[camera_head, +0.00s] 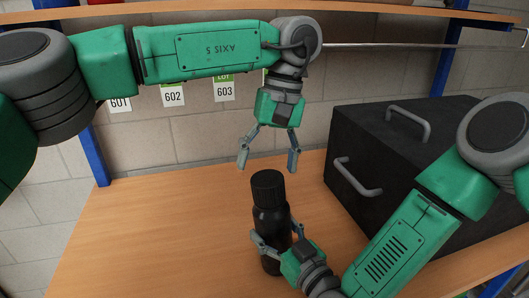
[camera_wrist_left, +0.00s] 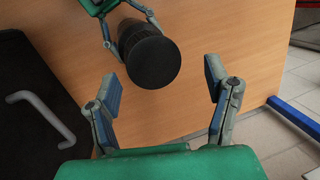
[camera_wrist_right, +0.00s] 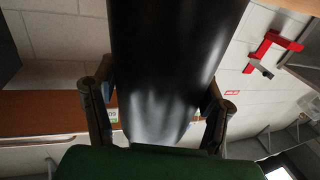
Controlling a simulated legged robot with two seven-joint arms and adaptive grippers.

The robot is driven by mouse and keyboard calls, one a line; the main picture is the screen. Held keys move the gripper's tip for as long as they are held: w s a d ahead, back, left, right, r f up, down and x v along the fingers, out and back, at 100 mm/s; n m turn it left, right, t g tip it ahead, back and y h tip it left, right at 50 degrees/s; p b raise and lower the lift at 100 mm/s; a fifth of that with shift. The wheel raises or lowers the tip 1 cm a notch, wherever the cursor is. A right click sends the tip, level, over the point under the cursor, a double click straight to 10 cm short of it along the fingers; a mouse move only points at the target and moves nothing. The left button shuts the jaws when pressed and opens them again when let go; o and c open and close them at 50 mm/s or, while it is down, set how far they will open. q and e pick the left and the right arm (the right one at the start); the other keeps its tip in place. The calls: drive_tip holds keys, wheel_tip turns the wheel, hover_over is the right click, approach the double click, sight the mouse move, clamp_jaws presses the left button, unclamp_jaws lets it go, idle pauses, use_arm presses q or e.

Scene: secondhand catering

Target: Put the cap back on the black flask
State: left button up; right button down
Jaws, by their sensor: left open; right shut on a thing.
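The black flask (camera_head: 271,222) stands upright at the middle of the table, and it fills the middle of the right wrist view (camera_wrist_right: 168,70). A black ribbed cap (camera_head: 267,186) sits at its top; how tightly it is seated I cannot tell. From above, the cap's round top shows in the left wrist view (camera_wrist_left: 153,62). My right gripper (camera_head: 277,239) is shut on the flask's lower body, one finger on each side. My left gripper (camera_head: 267,166) is open and empty, pointing down just above the cap, its fingers apart from it.
A large black box (camera_head: 375,165) with two grey handles stands at the right of the wooden table (camera_head: 150,225). The table left of the flask is clear. Blue shelf posts (camera_head: 96,150) and a brick wall with number labels (camera_head: 174,97) are behind.

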use_arm(q)
drive_tip(key=n, duration=0.4)
drive_tip(key=shift+r+n, duration=0.15)
drive_tip(key=shift+n, duration=0.15)
drive_tip(key=n, duration=0.3)
drive_tip(key=n+h, duration=0.1)
drive_tip(key=n, duration=0.2)
drive_tip(key=shift+r+n+t, duration=0.1)
drive_tip(key=shift+n+t, duration=0.2)
drive_tip(key=n, duration=0.4)
drive_tip(key=shift+r, duration=0.1)
drive_tip(key=n, duration=0.5)
drive_tip(key=shift+r+h, duration=0.1)
drive_tip(key=shift+h, duration=0.2)
drive_tip(key=n, duration=0.6)
drive_tip(key=shift+a+r+n+t+h, duration=0.1)
drive_tip(key=shift+r+n+t+h, duration=0.05)
drive_tip(key=shift+n+t+h, duration=0.15)
drive_tip(key=n, duration=0.4)
drive_tip(key=shift+a+r, duration=0.1)
drive_tip(key=n, duration=0.4)
drive_tip(key=shift+n+h, duration=0.3)
drive_tip(key=n, duration=0.6)
drive_tip(key=shift+s+a+r+h, duration=0.1)
drive_tip(key=shift+a+r+h, duration=0.05)
drive_tip(key=shift+h, duration=0.15)
